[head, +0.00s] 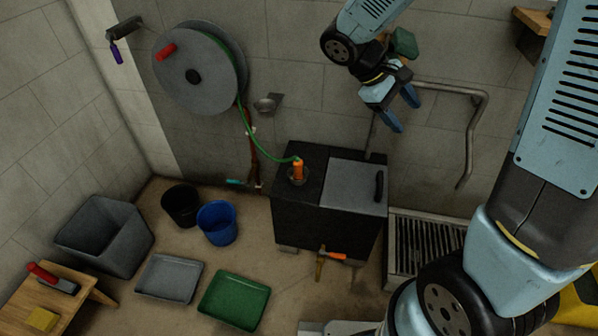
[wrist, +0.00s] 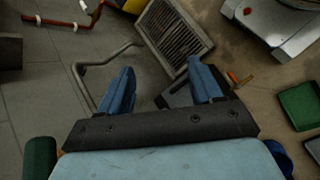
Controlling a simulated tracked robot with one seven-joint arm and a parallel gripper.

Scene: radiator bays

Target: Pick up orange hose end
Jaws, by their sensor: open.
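The orange hose end (head: 298,169) stands upright on top of the black box (head: 300,218), at its left part. A green hose (head: 257,141) runs from it up to the grey reel on the wall. My gripper (head: 398,112) is open and empty, up and to the right of the hose end, in front of the wall. In the wrist view my blue fingers (wrist: 163,88) are spread apart with nothing between them. The hose end cannot be made out in the wrist view.
The box has a grey lid (head: 352,186) with a dark handle. A bent metal rail (head: 478,125) is on the wall near my gripper. A floor grate (head: 425,245) lies right of the box. A blue bucket (head: 218,224), a green tray (head: 234,300) and a grey tray (head: 168,277) are to the left.

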